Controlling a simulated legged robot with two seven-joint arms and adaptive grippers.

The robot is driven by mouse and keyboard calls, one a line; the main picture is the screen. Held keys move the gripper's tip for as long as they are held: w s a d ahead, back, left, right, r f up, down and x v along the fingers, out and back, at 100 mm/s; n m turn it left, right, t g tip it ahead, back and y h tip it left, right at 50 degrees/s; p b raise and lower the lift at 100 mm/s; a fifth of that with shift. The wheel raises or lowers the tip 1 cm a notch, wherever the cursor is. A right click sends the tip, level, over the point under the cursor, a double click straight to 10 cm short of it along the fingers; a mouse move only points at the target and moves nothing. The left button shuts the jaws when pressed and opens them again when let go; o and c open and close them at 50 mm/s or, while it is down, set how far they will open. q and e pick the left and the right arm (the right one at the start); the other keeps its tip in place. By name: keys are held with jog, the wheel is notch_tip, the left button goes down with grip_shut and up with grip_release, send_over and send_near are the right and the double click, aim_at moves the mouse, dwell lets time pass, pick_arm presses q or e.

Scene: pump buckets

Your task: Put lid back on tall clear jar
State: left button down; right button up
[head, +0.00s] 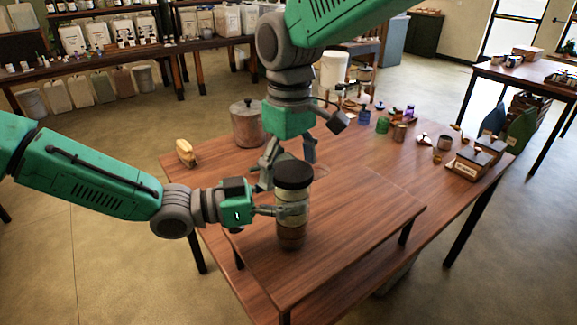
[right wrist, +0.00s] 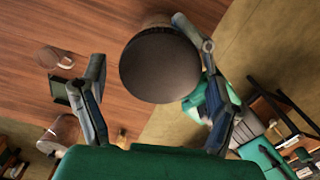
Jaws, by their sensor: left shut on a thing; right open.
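The tall clear jar (head: 292,222) stands upright on the raised wooden board, with layered dark and pale contents. A dark round lid (head: 293,174) sits at the jar's top; I cannot tell whether it is fully seated. My left gripper (head: 285,210) is shut on the jar's side below the lid. My right gripper (head: 286,166) is open, pointing down just behind and beside the lid. In the right wrist view the lid (right wrist: 160,65) lies between the spread fingers of my right gripper (right wrist: 139,40), with no clear contact.
A metal canister (head: 247,126) stands behind my right gripper. A yellow object (head: 185,152) lies at the table's left edge. Small bottles (head: 382,125) and dark-topped boxes (head: 475,157) stand at the back right. The raised board (head: 355,225) is clear right of the jar.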

jog(key=shift+r, duration=2.3)
jog(key=shift+c, duration=0.2)
jog(key=n, duration=0.1)
jog(key=r+n, duration=0.1)
jog(key=n, duration=0.1)
jog(key=shift+r+n, duration=0.3)
jog(key=r+n, duration=0.1)
jog(key=n, duration=0.2)
jog(key=shift+d+r, duration=0.1)
jog(key=shift+r, duration=0.3)
jog(key=shift+f, duration=4.05)
